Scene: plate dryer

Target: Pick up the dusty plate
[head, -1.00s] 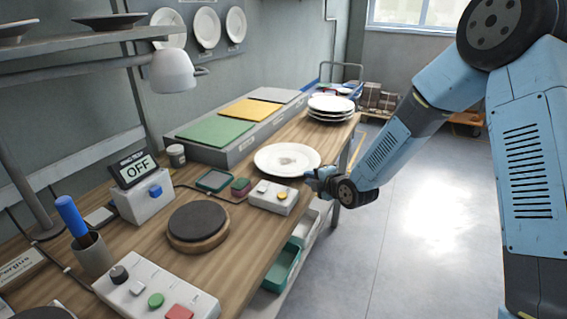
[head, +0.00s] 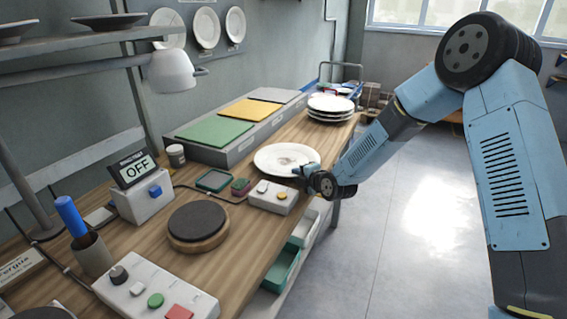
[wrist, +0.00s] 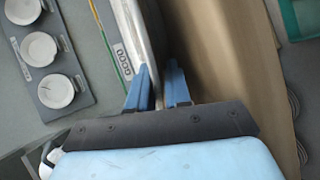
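The dusty plate (head: 280,157) is white with a grey-brown smudge in its middle. It lies flat on the wooden bench. My gripper (head: 302,172) is at the plate's near right rim, coming in low from the right. In the wrist view the plate (wrist: 141,35) shows edge-on, and its rim runs in between the two blue fingers of my gripper (wrist: 158,84). The fingers stand apart, with a narrow gap beside the right one. Contact with the rim cannot be made out.
A stack of white plates (head: 330,108) stands behind on the bench. A small button box (head: 273,197) sits just in front of the plate. A dark round turntable (head: 198,222) and the dryer's OFF display (head: 134,169) are nearer left. Floor is clear at right.

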